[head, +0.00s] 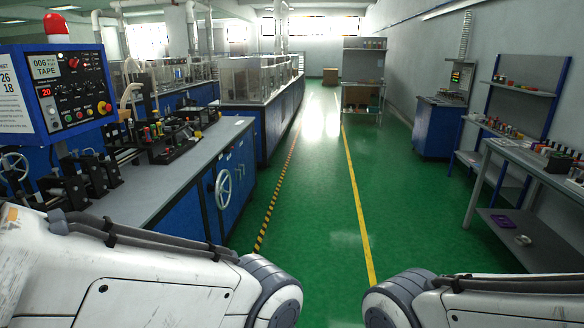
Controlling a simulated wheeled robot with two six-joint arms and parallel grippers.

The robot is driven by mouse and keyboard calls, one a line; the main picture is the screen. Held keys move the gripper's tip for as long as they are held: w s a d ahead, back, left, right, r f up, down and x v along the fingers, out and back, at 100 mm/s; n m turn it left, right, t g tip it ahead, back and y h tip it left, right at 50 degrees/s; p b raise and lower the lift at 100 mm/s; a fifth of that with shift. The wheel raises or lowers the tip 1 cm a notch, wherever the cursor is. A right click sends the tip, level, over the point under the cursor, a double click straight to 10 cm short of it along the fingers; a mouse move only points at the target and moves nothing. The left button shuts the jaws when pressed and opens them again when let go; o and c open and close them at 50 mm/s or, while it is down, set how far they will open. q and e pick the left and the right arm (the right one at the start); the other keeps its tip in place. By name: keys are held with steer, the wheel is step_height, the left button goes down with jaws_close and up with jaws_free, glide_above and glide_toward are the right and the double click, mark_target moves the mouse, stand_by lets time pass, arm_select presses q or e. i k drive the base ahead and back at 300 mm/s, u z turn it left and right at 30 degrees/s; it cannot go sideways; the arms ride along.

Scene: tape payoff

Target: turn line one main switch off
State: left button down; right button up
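A blue and white control cabinet (50,92) with a red beacon on top (56,28) stands at the left in the head view. Its dark panel carries a small screen (46,66) reading "006 TAPE", a red digital display, and several buttons and knobs. A red knob on a yellow ground (104,107) sits at the panel's lower right and looks like a main switch. It is too small to tell its setting. Both my grippers are out of view; only white and grey arm links show along the bottom edge.
A workbench (165,170) with tape machinery and a handwheel (223,189) runs along the left. A table (530,165) with small parts and a blue rack (518,90) stand at the right.

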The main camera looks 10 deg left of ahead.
mark_target(73, 63)
steer(key=z, duration=0.05)
steer(key=i, duration=1.85)
steer(key=u, duration=0.95)
steer(key=i, duration=1.3)
steer(key=u, duration=0.95)
